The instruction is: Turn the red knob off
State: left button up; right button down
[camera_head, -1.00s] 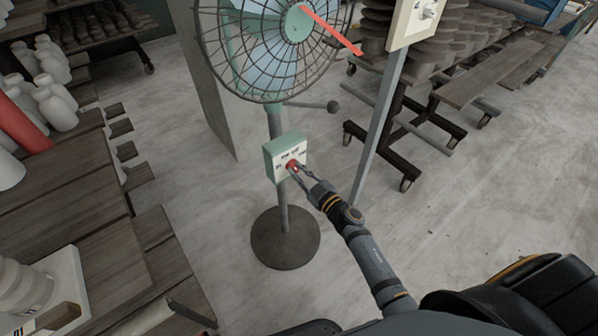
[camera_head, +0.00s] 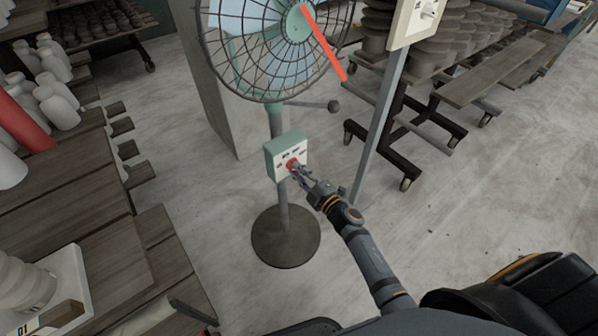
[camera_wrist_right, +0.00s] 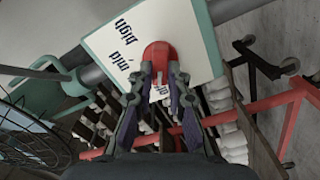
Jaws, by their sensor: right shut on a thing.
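The red knob (camera_head: 292,165) sits on the white face of a green control box (camera_head: 286,146) on the stand of a fan (camera_head: 275,50). My right gripper (camera_head: 298,169) is at the box, shut on the red knob. In the right wrist view the knob (camera_wrist_right: 157,56) shows between the two fingertips of the gripper (camera_wrist_right: 158,76). The white label plate (camera_wrist_right: 118,42) there carries the words "high" and "mid"; a third word is partly hidden by a finger. My left gripper is not in view.
A post with a white switch plate (camera_head: 411,20) stands right of the fan. Wheeled racks with stacked brown ware (camera_head: 450,40) stand behind it. A wooden table (camera_head: 60,200) with white bottles (camera_head: 55,100) is at left. The floor around the fan's round base (camera_head: 286,250) is clear.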

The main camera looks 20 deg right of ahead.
jog(key=shift+n, duration=0.6)
jog(key=shift+f, duration=0.1)
jog(key=c, duration=1.3)
grip_release()
jog(key=shift+s, duration=0.1)
jog(key=v, duration=1.2)
